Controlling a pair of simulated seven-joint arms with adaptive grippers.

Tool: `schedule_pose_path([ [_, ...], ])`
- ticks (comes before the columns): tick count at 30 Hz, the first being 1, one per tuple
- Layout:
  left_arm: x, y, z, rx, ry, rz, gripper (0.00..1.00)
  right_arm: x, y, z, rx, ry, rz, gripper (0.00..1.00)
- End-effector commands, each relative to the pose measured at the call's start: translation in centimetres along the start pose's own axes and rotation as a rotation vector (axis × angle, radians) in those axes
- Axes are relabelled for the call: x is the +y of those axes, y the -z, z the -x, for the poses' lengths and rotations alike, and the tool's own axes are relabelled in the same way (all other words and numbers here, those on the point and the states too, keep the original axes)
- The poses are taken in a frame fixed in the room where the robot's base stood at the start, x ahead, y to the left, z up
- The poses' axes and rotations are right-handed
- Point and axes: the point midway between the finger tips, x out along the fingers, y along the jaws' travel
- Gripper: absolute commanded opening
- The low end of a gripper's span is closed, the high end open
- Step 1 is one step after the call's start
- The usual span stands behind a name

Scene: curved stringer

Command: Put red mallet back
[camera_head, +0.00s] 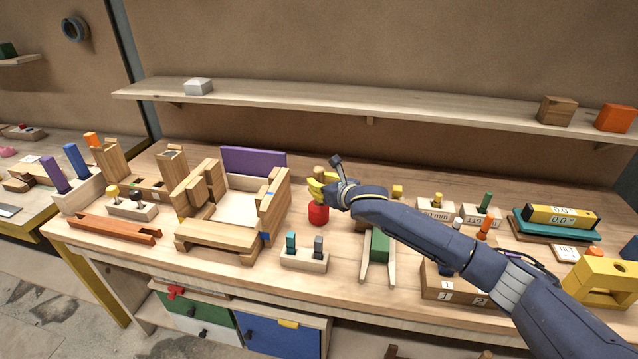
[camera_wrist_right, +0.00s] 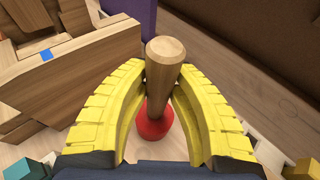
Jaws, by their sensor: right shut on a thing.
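The red mallet has a red head (camera_head: 318,214) and a wooden handle; in the head view it is upright, head down, at or just above the bench top. My right gripper (camera_head: 328,187) is shut on its handle, with the yellow fingers on both sides. In the right wrist view the wooden handle (camera_wrist_right: 164,75) stands between the yellow fingers, and the red head (camera_wrist_right: 155,122) shows below them. I cannot tell whether the head touches the bench. My left gripper is not in view.
A wooden box assembly (camera_head: 230,208) with a purple panel stands left of the mallet. A small block with teal and grey pegs (camera_head: 304,261) is in front. A green block on a wooden frame (camera_head: 380,247) is to the right. A shelf (camera_head: 330,103) runs behind.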

Motion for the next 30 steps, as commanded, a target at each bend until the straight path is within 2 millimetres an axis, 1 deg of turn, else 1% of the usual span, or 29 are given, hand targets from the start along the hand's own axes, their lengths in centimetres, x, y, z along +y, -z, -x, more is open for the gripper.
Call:
schedule_pose_path([
  [4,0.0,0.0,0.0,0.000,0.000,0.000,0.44,0.0,-0.2,0.0,-0.002,0.000,0.000,0.00],
  [9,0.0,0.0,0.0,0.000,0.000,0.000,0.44,0.0,0.1,-0.1,-0.001,0.000,0.000,0.00],
  [10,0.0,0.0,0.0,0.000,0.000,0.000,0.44,0.0,0.2,-0.1,0.000,0.000,0.000,0.25],
  [15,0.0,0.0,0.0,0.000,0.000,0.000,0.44,0.0,0.2,-0.1,0.000,0.000,0.000,0.44],
  [25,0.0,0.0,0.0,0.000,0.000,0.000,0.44,0.0,-0.1,0.0,-0.001,0.000,0.000,0.45],
  [28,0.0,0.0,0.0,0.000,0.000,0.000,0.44,-0.1,-0.1,0.7,-0.001,0.000,0.001,0.45],
  [30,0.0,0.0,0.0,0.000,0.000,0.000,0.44,-0.1,-0.1,1.5,-0.001,-0.001,0.002,0.45],
])
